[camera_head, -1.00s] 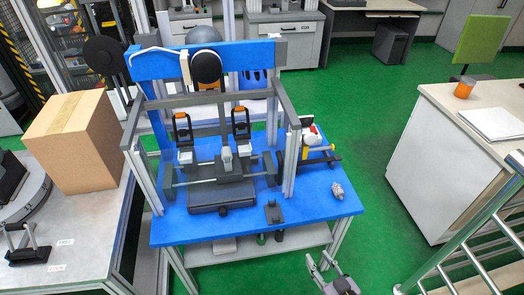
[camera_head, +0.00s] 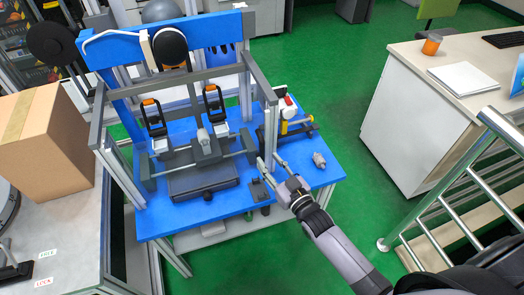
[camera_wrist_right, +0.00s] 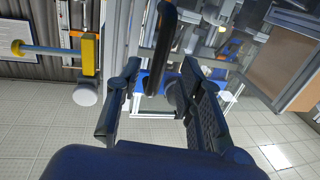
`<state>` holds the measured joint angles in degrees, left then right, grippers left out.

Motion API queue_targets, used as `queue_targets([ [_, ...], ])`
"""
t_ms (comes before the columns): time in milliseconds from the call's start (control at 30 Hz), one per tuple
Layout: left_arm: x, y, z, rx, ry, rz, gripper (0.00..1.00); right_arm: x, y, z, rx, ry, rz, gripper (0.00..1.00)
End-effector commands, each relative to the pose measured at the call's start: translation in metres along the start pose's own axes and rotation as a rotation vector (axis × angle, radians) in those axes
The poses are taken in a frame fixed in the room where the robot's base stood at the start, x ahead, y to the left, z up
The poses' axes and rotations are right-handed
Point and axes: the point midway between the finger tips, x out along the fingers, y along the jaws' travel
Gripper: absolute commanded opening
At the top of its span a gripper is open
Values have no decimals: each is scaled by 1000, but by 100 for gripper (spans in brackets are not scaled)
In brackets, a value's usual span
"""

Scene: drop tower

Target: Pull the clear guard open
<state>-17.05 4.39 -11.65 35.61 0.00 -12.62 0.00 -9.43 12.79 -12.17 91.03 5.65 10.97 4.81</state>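The blue drop tower stands on a blue table top (camera_head: 215,214). A grey guard frame (camera_head: 185,77) surrounds its front; its clear panes are hard to make out. My right gripper (camera_head: 269,164) is at the frame's front right side, with its fingers apart. In the right wrist view, the gripper (camera_wrist_right: 160,75) is open and a dark upright bar, perhaps the guard's handle (camera_wrist_right: 166,42), shows between or just beyond the fingers. I cannot tell whether they touch it. My left gripper is not in view.
A small metal part (camera_head: 319,160) and a yellow-and-red device (camera_head: 288,112) are on the table's right side. A cardboard box (camera_head: 45,138) stands at left. A white cabinet (camera_head: 412,125) and metal railing (camera_head: 440,205) are at right, with green floor between.

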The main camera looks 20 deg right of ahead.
Motion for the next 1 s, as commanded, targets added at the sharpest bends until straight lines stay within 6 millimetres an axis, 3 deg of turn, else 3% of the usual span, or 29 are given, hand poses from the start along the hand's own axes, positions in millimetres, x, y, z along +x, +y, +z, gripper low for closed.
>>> queue_targets([
  [100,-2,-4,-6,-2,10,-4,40,23,0,-1,0,1,1,35],
  [333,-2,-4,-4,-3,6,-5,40,48,0,0,0,-1,0,35],
  [700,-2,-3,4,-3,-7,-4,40,51,0,1,0,-1,0,34],
  [1000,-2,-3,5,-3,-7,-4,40,51,0,1,0,-1,1,14],
])
